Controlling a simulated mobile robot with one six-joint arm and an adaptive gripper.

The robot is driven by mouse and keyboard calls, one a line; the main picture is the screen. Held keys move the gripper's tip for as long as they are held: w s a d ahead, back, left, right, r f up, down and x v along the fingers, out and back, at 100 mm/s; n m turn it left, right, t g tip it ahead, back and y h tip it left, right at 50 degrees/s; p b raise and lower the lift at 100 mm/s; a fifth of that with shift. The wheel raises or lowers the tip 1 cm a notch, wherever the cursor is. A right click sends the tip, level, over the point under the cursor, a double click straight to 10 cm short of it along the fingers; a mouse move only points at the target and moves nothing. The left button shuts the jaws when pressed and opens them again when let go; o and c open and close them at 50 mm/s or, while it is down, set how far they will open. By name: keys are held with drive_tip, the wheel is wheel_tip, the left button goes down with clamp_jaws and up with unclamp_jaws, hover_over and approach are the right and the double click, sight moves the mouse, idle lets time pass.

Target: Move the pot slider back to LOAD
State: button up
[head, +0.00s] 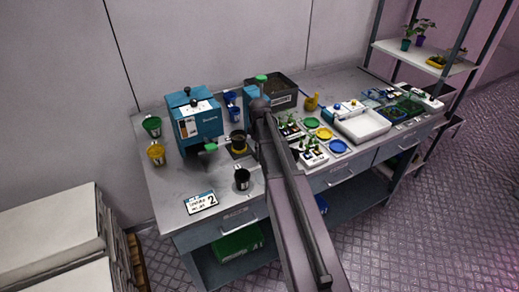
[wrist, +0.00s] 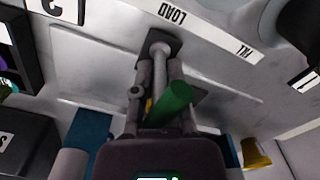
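In the wrist view, a white strip (wrist: 205,24) carries the words LOAD and FILL, upside down. A grey post (wrist: 160,58) on a small dark base stands beside the strip, near LOAD. My gripper (wrist: 160,78) has its two fingers on either side of this post. A green cylinder (wrist: 171,104) lies nearer the camera, overlapping the right finger. The view does not show whether the fingers touch the post. In the head view, my arm hides the gripper and the labelled strip.
In the head view, a blue machine (head: 196,120) stands left, with a green cup (head: 152,125) and yellow cup (head: 156,153) beside it. Black pots (head: 242,180) stand in front. A dark bin (head: 281,93) is behind the arm, and plant trays (head: 313,155) are right.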

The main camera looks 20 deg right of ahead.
drive_tip(key=o, duration=0.3)
drive_tip(key=shift+d, duration=0.15)
